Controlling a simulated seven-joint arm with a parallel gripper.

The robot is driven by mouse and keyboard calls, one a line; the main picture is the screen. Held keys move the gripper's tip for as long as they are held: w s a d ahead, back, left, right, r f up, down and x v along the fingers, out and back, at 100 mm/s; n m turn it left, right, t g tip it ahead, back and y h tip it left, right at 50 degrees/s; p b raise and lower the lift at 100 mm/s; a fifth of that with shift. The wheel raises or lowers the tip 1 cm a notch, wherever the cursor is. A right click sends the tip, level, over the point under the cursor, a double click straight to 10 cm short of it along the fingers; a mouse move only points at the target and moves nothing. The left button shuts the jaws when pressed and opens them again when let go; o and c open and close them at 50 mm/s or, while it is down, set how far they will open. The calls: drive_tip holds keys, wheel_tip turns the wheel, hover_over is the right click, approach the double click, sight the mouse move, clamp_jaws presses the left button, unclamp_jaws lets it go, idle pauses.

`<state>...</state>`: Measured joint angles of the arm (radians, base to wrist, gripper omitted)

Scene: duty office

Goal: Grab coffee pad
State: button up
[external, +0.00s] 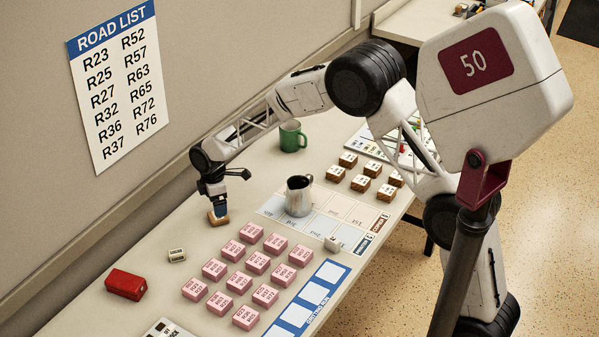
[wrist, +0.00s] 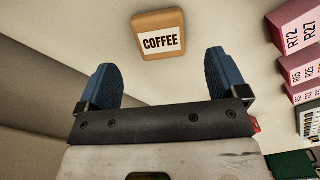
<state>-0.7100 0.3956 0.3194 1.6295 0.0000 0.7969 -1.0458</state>
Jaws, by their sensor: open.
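The coffee pad (wrist: 159,36) is a small tan-orange block with a white label reading COFFEE. In the wrist view it lies at the top centre, ahead of the two blue fingertips and apart from them. In the external view the coffee pad (external: 218,218) sits on the table near the wall, just below my gripper (external: 219,207), which hides part of it. In the wrist view my gripper (wrist: 162,80) is open, with nothing between its fingers.
Several pink labelled blocks (external: 245,272) stand to the right of the coffee pad. A metal jug (external: 299,196) and a green mug (external: 292,136) stand farther back. A red box (external: 126,284) lies at the front left. The wall (external: 60,170) runs close along the table's left side.

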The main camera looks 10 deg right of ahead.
drive_tip(key=shift+a+f, duration=0.1)
drive_tip(key=shift+f, duration=2.5)
drive_tip(key=c, duration=1)
drive_tip(key=shift+r, duration=0.15)
drive_tip(key=shift+r, duration=0.5)
drive_tip(key=shift+s+d+r, duration=0.1)
drive_tip(key=shift+s+r, duration=0.05)
drive_tip(key=shift+r, duration=0.45)
drive_tip(key=shift+s+d+r, duration=0.1)
drive_tip(key=shift+s+r, duration=0.05)
drive_tip(key=shift+r, duration=0.45)
drive_tip(key=s+d, duration=0.3)
drive_tip(key=s, duration=0.1)
drive_tip(key=s+d+r, duration=0.1)
drive_tip(key=s+d, duration=0.2)
drive_tip(key=s, duration=0.1)
drive_tip(key=s+d, duration=0.3)
drive_tip(key=d, duration=0.1)
drive_tip(key=shift+s+r, duration=0.15)
drive_tip(key=shift+s, duration=0.25)
